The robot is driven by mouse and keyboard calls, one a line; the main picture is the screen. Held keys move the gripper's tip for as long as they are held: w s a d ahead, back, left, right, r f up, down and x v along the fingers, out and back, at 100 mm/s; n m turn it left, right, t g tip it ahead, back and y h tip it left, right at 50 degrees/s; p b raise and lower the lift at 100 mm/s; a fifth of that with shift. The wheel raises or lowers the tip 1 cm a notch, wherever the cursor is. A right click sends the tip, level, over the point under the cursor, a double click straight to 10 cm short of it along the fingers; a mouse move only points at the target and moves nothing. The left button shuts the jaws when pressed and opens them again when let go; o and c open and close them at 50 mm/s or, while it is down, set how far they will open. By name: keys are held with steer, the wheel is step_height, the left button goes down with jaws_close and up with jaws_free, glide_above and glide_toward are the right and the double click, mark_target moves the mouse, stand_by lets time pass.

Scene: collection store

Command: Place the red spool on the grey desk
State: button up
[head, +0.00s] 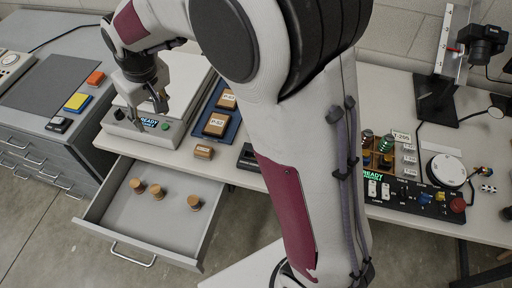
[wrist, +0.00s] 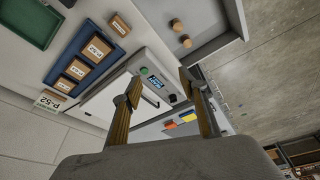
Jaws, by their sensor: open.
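I cannot make out a red spool for certain in either view. Small green and amber spool-like pieces (head: 387,143) stand in a compartment box at right, partly hidden by my arm. The grey desk (head: 20,112) stands at the far left, with drawers below its top. My gripper (head: 148,106) is above the white device with a READY display, beside the desk. In the wrist view my gripper (wrist: 158,82) has its two fingers apart with nothing held between them. The device (wrist: 148,92) shows behind the fingers.
The desk top holds a dark mat (head: 55,80), an orange-red block (head: 95,78), a yellow block (head: 77,102) and a small black device (head: 59,124). An open drawer (head: 165,212) with three wooden pieces juts out below. A blue tray (head: 232,82) holds labelled boxes.

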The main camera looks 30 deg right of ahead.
steer(key=s+d+r+m+t, duration=0.1)
steer(key=s+d+r, duration=0.3)
steer(key=s, duration=0.2)
steer(key=s+d+r+m, duration=0.1)
steer(key=s+d+r, duration=0.3)
steer(key=s+r, duration=0.15)
steer(key=s+d+m, duration=0.1)
steer(key=s+d, duration=0.2)
steer(key=s, duration=0.5)
steer(key=s+d+m+t+h, duration=0.1)
steer(key=s+d, duration=0.1)
steer(key=s, duration=0.5)
steer(key=shift+s+d+f+t, duration=0.25)
steer(key=shift+s+d+t, duration=0.05)
steer(key=shift+s+d, duration=0.1)
steer(key=shift+o, duration=0.6)
steer(key=shift+w, duration=0.1)
